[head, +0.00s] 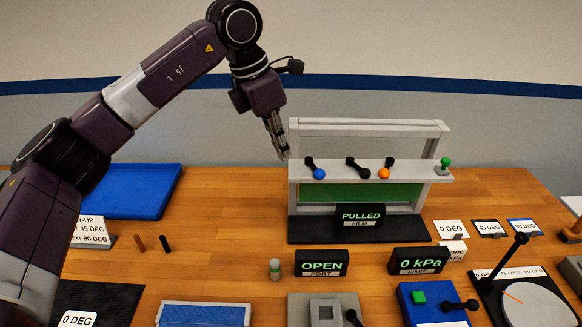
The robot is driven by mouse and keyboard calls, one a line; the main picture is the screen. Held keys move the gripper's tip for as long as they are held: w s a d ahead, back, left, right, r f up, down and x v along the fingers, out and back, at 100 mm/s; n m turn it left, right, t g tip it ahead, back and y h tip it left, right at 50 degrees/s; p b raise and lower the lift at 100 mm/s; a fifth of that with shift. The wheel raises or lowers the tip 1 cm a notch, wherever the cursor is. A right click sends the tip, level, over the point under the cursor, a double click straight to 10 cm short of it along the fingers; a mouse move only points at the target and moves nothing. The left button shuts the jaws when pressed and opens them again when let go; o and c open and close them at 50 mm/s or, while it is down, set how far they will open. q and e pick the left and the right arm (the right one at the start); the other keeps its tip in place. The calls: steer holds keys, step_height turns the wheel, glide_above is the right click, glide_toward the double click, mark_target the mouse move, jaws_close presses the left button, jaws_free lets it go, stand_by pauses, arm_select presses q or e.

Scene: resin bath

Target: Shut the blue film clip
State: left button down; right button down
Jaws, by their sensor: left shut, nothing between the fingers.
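The blue film clip (319,174) is a blue ball on a short black lever, at the left of the grey rail (336,166) of the film frame. Its lever slants up and to the left from the ball. My left gripper (284,154) is shut and empty, pointing down just left of and above the blue clip, apart from it in the picture. A black lever (352,163) with no coloured ball and an orange clip (384,174) sit farther right on the rail. My right gripper is not in view.
A green-topped knob (445,162) stands at the rail's right end. Signs reading PULLED (361,217), OPEN (321,263) and 0 kPa (420,261) stand in front. A blue tray (130,190) lies at the left. Bare wood lies between tray and frame.

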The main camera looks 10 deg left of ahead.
arm_select(q)
steer(key=shift+a+r+b, duration=0.2)
steer(key=shift+r+b, duration=0.15)
steer(key=shift+r, duration=2.2)
